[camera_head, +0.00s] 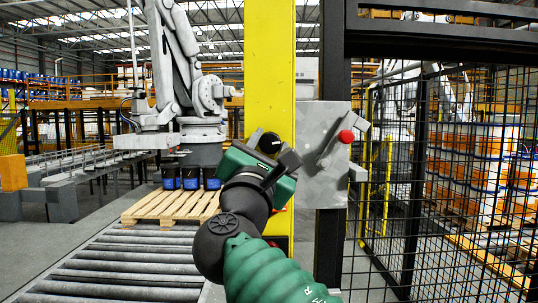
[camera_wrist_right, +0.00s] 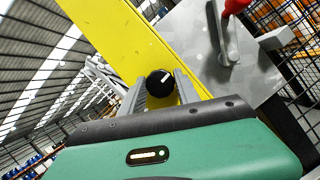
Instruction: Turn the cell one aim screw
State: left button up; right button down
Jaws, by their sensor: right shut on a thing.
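The aim screw, a round black knob with a white line, sits on the yellow post; it shows in the head view (camera_head: 269,142) and the right wrist view (camera_wrist_right: 160,83). In the wrist view its white line runs tilted, up to the right. My right gripper (camera_head: 262,155) has a green body and reaches the post from below. In the wrist view its two grey fingers (camera_wrist_right: 161,88) stand on either side of the knob, shut on it. My left gripper is not in view.
A grey plate with a lever and red knob (camera_head: 346,136) is close to the right of the post. A black mesh fence (camera_head: 455,180) stands further right. A roller conveyor (camera_head: 125,270) and a wooden pallet (camera_head: 165,206) with several dark pails lie left, before a robot arm (camera_head: 180,70).

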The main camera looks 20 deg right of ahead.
jog(key=shift+m+g+h, duration=0.6)
jog(key=shift+m+g, duration=0.2)
jog(key=shift+m, duration=1.2)
jog(key=c, duration=1.2)
grip_release()
jog(key=shift+o, duration=1.4)
jog(key=shift+w, duration=0.25)
jog(key=b+v, duration=0.7)
jog(key=v, duration=0.9)
jog(key=shift+s+a, duration=0.2)
jog(key=shift+a, duration=0.2)
